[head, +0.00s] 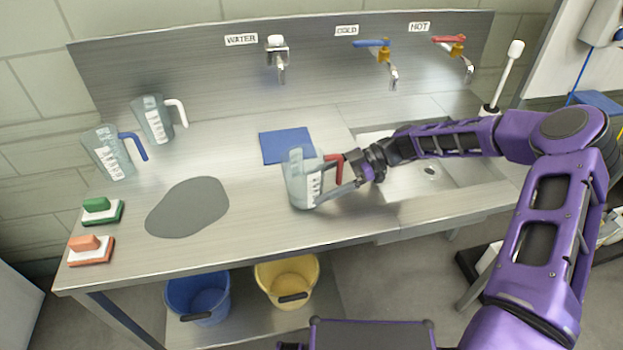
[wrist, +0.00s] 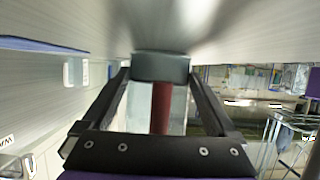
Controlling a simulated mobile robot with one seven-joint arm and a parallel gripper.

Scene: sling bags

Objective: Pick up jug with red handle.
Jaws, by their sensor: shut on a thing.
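The clear jug with the red handle (head: 302,180) is near the middle of the steel counter, roughly upright. My gripper (head: 338,178) reaches in from the right and is shut on its red handle. In the wrist view the red handle (wrist: 161,108) lies between my gripper's fingers (wrist: 160,68), with the clear jug wall behind it. I cannot tell whether the jug's base touches the counter.
A blue-handled jug (head: 108,153) and a white-handled jug (head: 153,120) stand at the back left. A blue cloth (head: 286,146) lies behind the held jug, a grey mat (head: 188,207) to its left. Green (head: 102,211) and orange (head: 91,249) brushes sit front left. The sink (head: 405,180) is right.

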